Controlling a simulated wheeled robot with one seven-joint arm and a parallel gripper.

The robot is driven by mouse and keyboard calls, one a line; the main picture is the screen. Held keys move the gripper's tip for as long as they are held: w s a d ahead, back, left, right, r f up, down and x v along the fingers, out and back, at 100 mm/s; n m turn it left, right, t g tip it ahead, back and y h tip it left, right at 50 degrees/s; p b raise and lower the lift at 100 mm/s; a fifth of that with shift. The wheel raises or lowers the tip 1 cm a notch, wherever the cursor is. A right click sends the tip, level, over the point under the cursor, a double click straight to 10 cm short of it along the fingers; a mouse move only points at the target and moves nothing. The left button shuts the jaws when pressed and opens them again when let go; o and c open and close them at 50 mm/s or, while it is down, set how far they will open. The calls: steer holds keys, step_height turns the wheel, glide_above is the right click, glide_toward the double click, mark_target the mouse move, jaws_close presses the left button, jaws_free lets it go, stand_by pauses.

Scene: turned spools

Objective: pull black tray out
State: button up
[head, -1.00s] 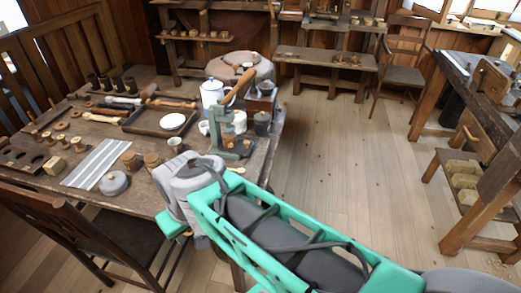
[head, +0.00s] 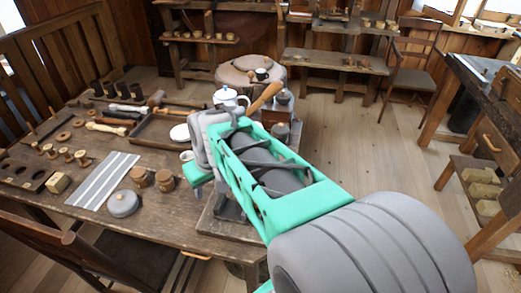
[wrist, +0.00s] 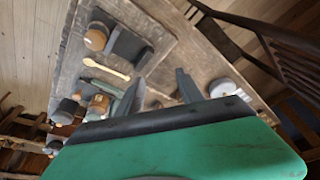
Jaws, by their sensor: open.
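A dark shallow tray (head: 157,131), likely the black tray, lies on the workbench in the head view. A white plate (head: 180,133) sits at its right end, and my arm hides part of that end. My gripper is hidden behind my wrist in the head view. In the wrist view my gripper (wrist: 158,89) is open, its two dark fingers apart above the brown bench top, with nothing clearly held. I cannot make out the tray in the wrist view.
Two wooden pots (head: 139,177), a grey lidded pot (head: 123,204) and a striped cloth (head: 103,181) lie near the front edge. A white enamel pot (head: 228,97) stands behind my arm. A wooden spoon (wrist: 106,67) shows in the wrist view.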

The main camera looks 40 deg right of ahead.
steer(key=w+d+f, duration=0.2)
steer(key=d, duration=0.7)
steer(key=w+d+f+m+t, duration=0.1)
steer(key=w+d+f, duration=0.1)
steer(key=d, duration=0.8)
steer(key=w+d+f, duration=0.2)
steer(key=d, duration=0.7)
steer(key=shift+h, duration=0.3)
steer(key=x, duration=0.2)
steer(key=p+x, duration=0.1)
steer(key=x, duration=0.3)
steer(key=shift+w+d+f, duration=0.1)
steer(key=shift+w, duration=0.3)
steer(key=shift+w+f, duration=0.1)
steer(key=shift+f, duration=0.2)
steer(key=shift+c, duration=0.2)
jaws_close()
